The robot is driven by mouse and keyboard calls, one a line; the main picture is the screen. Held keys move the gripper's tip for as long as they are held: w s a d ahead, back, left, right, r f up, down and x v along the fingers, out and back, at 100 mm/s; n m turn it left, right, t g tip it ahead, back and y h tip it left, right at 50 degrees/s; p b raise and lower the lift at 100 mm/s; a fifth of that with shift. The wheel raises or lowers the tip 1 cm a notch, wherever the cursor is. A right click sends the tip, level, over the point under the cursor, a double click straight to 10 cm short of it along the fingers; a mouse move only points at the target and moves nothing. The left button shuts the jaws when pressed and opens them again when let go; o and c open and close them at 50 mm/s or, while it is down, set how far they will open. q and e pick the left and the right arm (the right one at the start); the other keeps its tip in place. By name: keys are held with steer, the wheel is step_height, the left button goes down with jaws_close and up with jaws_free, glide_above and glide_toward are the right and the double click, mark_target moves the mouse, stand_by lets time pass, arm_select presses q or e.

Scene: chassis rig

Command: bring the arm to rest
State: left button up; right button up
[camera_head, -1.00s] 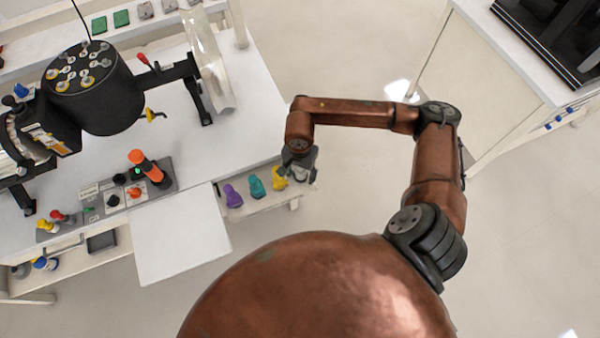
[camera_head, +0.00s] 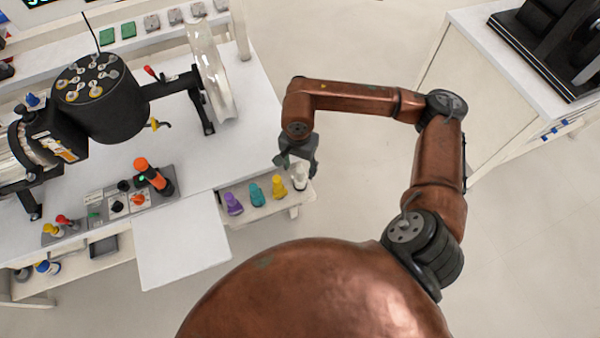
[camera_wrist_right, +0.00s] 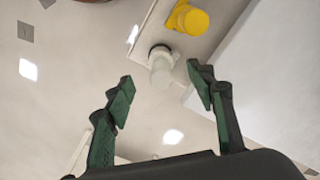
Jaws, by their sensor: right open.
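My right arm (camera_head: 360,97) reaches in from the right of the head view, bent at the elbow. My right gripper (camera_head: 293,160) hangs at its end beside the bench, just above the small shelf. In the right wrist view the gripper (camera_wrist_right: 160,85) has its two green-lined fingers spread, with nothing held between them. A white bottle-like piece (camera_wrist_right: 161,66) shows beyond the fingertips, apart from them; it also shows in the head view (camera_head: 299,177) on the shelf just below the gripper. My left gripper is in neither view.
The shelf (camera_head: 293,201) also holds yellow (camera_head: 278,187), teal (camera_head: 256,194) and purple (camera_head: 232,204) pieces. A bench (camera_head: 200,150) with a black cylinder machine (camera_head: 100,95) stands at left. A white cabinet (camera_head: 490,90) stands at right. Open floor lies between.

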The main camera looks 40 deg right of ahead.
steer(key=shift+r, duration=0.4)
